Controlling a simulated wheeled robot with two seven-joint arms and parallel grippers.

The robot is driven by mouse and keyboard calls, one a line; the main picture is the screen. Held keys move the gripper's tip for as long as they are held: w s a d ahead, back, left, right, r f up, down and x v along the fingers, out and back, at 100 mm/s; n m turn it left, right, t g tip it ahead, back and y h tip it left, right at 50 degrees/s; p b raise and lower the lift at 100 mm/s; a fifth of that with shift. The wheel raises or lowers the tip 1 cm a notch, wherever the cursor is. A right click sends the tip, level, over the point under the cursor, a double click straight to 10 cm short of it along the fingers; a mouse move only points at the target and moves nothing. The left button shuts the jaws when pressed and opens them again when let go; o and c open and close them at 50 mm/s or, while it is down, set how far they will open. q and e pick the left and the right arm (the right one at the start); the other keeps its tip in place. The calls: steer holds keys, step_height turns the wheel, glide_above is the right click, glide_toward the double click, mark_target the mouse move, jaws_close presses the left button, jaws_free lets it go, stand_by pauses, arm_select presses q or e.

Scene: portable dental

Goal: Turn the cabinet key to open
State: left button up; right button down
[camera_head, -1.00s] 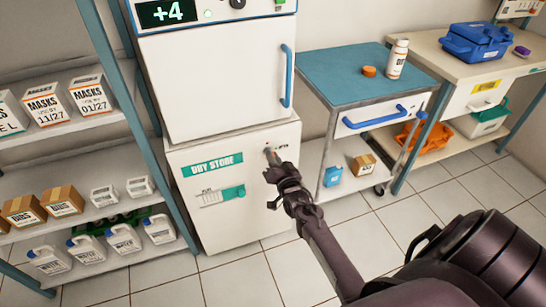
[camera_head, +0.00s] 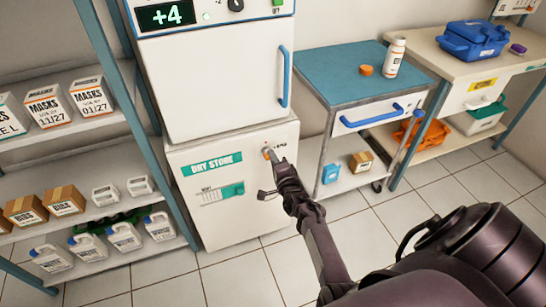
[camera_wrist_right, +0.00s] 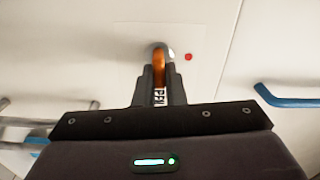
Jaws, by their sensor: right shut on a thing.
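The white DRY STORE cabinet (camera_head: 215,225) stands below a white fridge-like unit, with its door shut. The key (camera_wrist_right: 159,68) is orange and sits in the round lock at the door's upper right. My right gripper (camera_head: 272,162) is at the lock, shut on the key. In the right wrist view, the fingers of my right gripper (camera_wrist_right: 159,88) close around the key's lower part, and a small red dot (camera_wrist_right: 188,57) shows right of the lock. The key is mostly hidden by the gripper in the head view. My left gripper is not in view.
A trolley with a blue top (camera_head: 350,72) stands right of the cabinet, holding a white bottle (camera_head: 395,57) and an orange cap (camera_head: 366,70). Shelves with mask boxes (camera_head: 90,97) and jugs stand at left. The tiled floor (camera_head: 220,280) before the cabinet is clear.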

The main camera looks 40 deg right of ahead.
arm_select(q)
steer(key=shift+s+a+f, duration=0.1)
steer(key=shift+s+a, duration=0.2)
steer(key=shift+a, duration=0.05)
arm_select(e)
steer(key=shift+f+m, duration=0.1)
steer(key=shift+m, duration=0.6)
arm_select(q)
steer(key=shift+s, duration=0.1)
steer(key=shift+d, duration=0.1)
arm_select(e)
steer(key=c, duration=1.5)
jaws_free()
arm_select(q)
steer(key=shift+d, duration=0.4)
